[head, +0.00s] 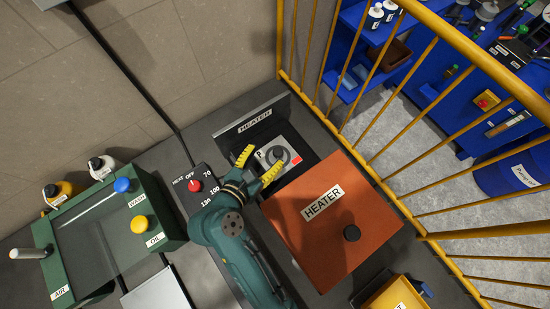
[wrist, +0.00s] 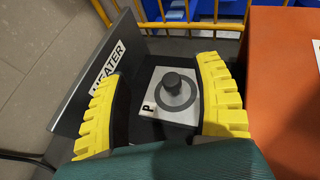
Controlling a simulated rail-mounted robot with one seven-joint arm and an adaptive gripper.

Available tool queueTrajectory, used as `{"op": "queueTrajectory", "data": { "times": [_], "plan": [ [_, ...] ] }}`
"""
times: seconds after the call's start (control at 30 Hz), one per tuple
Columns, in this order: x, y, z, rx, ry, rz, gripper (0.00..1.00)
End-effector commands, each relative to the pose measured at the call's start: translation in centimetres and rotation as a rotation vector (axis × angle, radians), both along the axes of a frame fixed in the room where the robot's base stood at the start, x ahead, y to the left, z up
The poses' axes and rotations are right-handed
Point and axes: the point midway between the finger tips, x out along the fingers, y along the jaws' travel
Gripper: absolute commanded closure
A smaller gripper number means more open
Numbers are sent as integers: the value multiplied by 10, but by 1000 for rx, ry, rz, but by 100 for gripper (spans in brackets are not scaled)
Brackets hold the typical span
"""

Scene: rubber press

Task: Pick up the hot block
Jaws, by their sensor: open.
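The hot block is a pale square plate (head: 289,157) with a dark ring, a dark round knob in the middle and a letter P at one corner. It sits in the open heater (head: 256,122). In the wrist view the block (wrist: 187,116) lies beyond and between my yellow fingers, its knob standing up. My gripper (head: 257,162) is open and empty, near the left side of the block. In the wrist view my gripper (wrist: 163,98) has its fingers spread wide on either side of the knob, which appears clear of both.
An orange heater lid (head: 350,205) with a black knob lies right of the block. A control box (head: 193,187) with a red dial stands left. A green air, wash and oil unit (head: 100,235) is further left. A yellow railing (head: 400,150) borders the bench.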

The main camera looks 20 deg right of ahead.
Motion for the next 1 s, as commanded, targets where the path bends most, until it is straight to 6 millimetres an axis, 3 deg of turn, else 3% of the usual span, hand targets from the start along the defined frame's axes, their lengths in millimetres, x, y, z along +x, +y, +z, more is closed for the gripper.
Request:
{"op": "queueTrajectory", "data": {
  "times": [0.37, 0.8, 1.0],
  "plan": [
    [0, 0, -78, -3, 3, 1, 33],
    [38, -52, -100, -2, 0, -3, 33],
    [41, -57, -102, -3, 1, 0, 33]
  ]
}}
